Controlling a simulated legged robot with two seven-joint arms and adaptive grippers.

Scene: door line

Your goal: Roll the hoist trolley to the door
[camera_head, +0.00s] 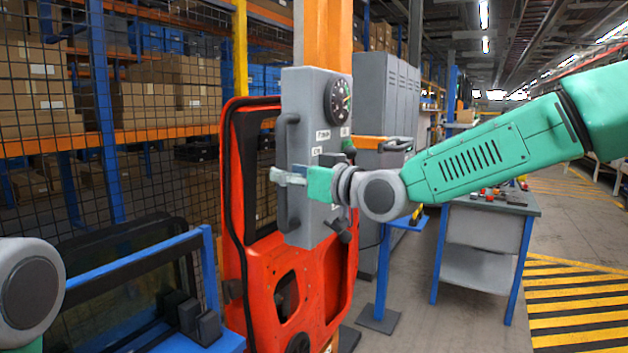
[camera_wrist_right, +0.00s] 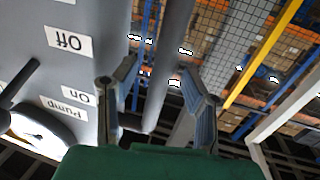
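The grey box (camera_head: 318,225) with a dial and labels, apparently the hoist trolley's control unit, stands upright in mid-view. A dark grey bar handle (camera_head: 286,205) runs down its left side. My right gripper (camera_head: 280,177) reaches across the box's front to this handle. In the right wrist view, my right gripper (camera_wrist_right: 161,75) has its fingers apart with the handle (camera_wrist_right: 168,60) between them; contact is not clear. The red door (camera_head: 236,275) is upright just behind the box; whether they touch cannot be told. My left gripper is out of view; only my left arm's joint shows.
A blue-framed rack (camera_head: 130,263) with dark panels stands at lower left, before a mesh fence (camera_head: 40,120). A grey bench (camera_head: 487,225) with small parts is at right. Grey lockers (camera_head: 392,105) stand behind. Striped floor (camera_head: 575,305) at lower right is clear.

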